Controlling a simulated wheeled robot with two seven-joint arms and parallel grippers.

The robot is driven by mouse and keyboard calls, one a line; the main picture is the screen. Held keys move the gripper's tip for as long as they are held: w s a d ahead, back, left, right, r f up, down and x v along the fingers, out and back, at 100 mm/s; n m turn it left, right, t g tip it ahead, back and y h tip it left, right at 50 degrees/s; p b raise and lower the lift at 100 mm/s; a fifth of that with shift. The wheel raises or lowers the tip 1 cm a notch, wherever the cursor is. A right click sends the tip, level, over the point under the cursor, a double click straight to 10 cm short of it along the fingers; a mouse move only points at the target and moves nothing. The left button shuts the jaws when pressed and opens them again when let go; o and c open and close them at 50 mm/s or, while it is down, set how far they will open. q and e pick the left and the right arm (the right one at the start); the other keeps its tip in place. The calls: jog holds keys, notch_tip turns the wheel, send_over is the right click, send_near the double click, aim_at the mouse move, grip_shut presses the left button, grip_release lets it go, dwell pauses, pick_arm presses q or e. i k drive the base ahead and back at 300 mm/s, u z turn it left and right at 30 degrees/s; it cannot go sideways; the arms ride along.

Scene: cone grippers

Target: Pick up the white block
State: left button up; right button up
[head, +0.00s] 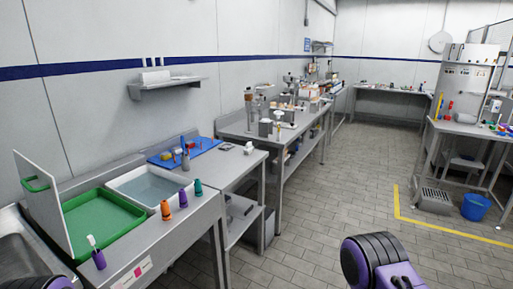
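A small white object (249,148), which looks like the white block, lies on the grey metal table (236,160) left of the middle of the head view. It is small and its exact shape is hard to make out. It stands apart from the blue tray to its left. Neither of my grippers shows. A black and purple part at the bottom right looks like a link of my arm, with no fingers visible.
A green tray (110,233) and a white water-filled basin (148,187) stand at the left, with orange, purple and teal bottles along the front edge. A blue tray (180,153) holds tools. A blue bucket (475,207) stands at right. The tiled floor in the middle is clear.

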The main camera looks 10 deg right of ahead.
aim_at(175, 150)
jog(key=z, duration=1.05)
jog(key=i, duration=2.9)
jog(key=u, duration=2.15)
jog(key=i, duration=0.25)
jog(key=z, duration=0.3)
